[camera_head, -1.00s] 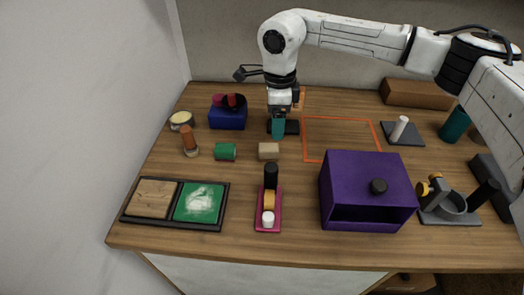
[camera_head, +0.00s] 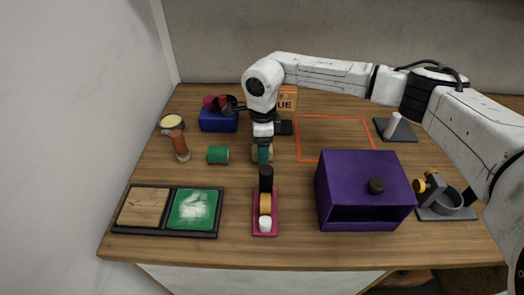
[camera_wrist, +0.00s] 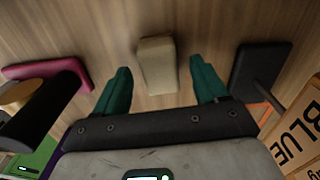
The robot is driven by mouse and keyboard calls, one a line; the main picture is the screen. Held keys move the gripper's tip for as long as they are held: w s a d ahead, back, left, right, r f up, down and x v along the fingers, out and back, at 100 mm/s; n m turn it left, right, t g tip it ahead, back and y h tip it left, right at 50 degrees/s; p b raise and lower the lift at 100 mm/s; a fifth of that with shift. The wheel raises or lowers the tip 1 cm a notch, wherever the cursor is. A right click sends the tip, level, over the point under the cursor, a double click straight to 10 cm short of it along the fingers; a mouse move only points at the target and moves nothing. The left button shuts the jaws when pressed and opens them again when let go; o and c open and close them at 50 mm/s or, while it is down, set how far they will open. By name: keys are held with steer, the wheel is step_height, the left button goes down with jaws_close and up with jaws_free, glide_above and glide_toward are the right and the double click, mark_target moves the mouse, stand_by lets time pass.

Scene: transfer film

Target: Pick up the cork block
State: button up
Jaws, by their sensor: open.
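The cork block (camera_wrist: 157,66) is a small tan block lying on the wooden table. In the wrist view it lies between the two green fingers of my gripper (camera_wrist: 161,78), with a gap on each side. In the head view my gripper (camera_head: 263,153) points down at the block (camera_head: 255,153), and the fingers hide most of it. My gripper is open and holds nothing. Whether the fingertips are level with the block or above it I cannot tell.
A magenta tray (camera_head: 257,226) with a black piece stands just in front of my gripper. A dark stand (camera_wrist: 262,70) is near one finger. The orange outlined area (camera_head: 335,140) is clear.

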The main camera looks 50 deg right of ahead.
steer(key=shift+f, duration=1.25)
steer(key=shift+c, duration=0.3)
steer(key=c, duration=1)
step_height(320, 180, up, 10)
steer(key=shift+r+b, duration=0.1)
steer(key=shift+b, duration=0.75)
